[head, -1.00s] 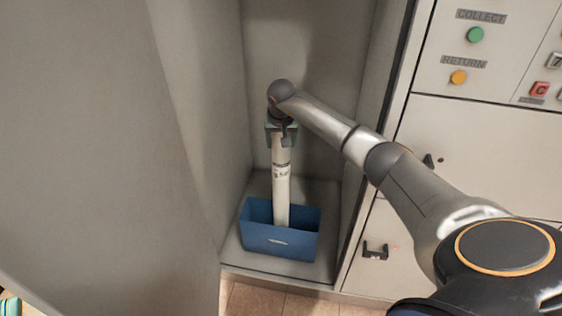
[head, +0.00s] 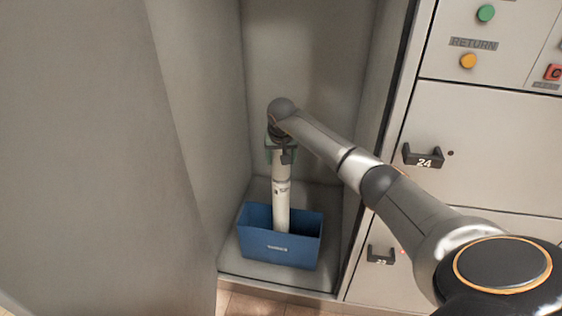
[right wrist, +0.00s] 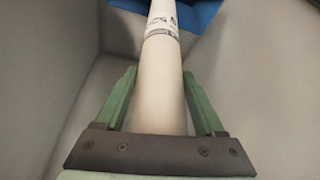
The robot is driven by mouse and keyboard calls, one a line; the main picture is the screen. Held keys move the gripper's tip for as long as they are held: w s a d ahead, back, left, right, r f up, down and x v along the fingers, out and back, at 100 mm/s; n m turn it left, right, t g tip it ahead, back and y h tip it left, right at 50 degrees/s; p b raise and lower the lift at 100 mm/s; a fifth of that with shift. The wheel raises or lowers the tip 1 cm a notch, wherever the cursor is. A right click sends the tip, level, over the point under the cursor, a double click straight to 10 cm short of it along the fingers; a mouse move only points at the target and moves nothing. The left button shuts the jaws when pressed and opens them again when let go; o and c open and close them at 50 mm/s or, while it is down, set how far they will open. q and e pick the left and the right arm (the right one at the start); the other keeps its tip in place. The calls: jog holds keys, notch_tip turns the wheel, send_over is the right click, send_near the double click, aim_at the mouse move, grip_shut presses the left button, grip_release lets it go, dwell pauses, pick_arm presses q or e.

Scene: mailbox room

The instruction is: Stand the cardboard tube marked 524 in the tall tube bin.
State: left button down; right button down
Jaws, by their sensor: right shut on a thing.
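The pale cardboard tube (head: 281,205) stands close to upright inside the compartment, with its lower end inside the blue tube bin (head: 279,250). Dark print shows on the tube, too small or turned to read as a number. My right gripper (head: 282,153) is above the bin, shut on the upper part of the tube. In the right wrist view, the tube (right wrist: 162,95) runs between the green fingers of the right gripper (right wrist: 160,76) toward the blue bin (right wrist: 203,14). The bin's front wall hides the tube's bottom end. My left gripper is not in view.
Grey compartment walls stand close on the left, back and right of the bin. A large grey panel (head: 110,150) fills the left side. Locker doors with handles, one marked 24 (head: 423,157), and green and orange (head: 468,61) buttons are on the right.

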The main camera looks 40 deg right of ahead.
jog(key=shift+f, duration=0.5)
grip_release()
jog(key=shift+r, duration=0.1)
